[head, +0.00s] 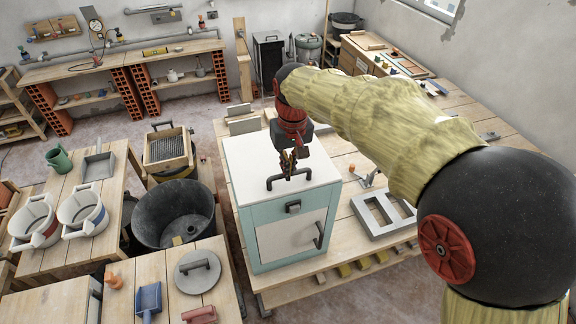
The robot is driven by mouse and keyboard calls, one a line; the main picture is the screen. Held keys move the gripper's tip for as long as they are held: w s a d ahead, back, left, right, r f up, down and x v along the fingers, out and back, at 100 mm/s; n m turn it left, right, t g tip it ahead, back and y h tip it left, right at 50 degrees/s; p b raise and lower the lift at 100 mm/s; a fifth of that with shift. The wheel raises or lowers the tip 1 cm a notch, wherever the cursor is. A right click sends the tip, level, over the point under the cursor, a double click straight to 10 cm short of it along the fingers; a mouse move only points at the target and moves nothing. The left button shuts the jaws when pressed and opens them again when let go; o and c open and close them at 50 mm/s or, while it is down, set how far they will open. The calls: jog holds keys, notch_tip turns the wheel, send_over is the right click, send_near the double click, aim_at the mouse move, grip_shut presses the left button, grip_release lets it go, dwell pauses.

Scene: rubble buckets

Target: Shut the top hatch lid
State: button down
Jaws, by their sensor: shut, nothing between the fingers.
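A pale teal cabinet (247,232) stands on a wooden table in the middle of the head view. Its white top lid (248,160) lies flat, or nearly flat, across the cabinet; I cannot tell whether a thin gap is left. A dark bar handle (271,184) sits at the lid's front edge. My gripper (289,174) points down over the lid, shut and empty, with its fingertips at or just above the handle. I cannot tell whether they touch. My gripper and wrist hide part of the lid.
The cabinet front has a small dark handle (293,207) and a door with a tall handle (319,235). A grey frame (381,226) lies on the table to the right. A black tub (172,215) and white buckets (35,220) stand at the left.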

jog(key=shift+w+r, duration=0.1)
jog(key=shift+r, duration=0.15)
notch_tip(320, 180, up, 13)
jog(key=s+p, duration=0.2)
jog(key=s, duration=0.1)
jog(key=s+d+f+m+t+b, duration=0.1)
jog(key=s+d+f+t+b, duration=0.1)
jog(key=s+d+f+b, duration=0.6)
jog(key=s+d+f+m+t+b, duration=0.2)
jog(key=s+d+f+b, duration=0.6)
jog(key=s+f+b, duration=0.6)
notch_tip(320, 180, down, 6)
jog(key=shift+s+f+b, duration=0.1)
jog(key=shift+s+b, duration=0.25)
jog(key=shift+s, duration=0.3)
jog(key=shift+d, duration=0.1)
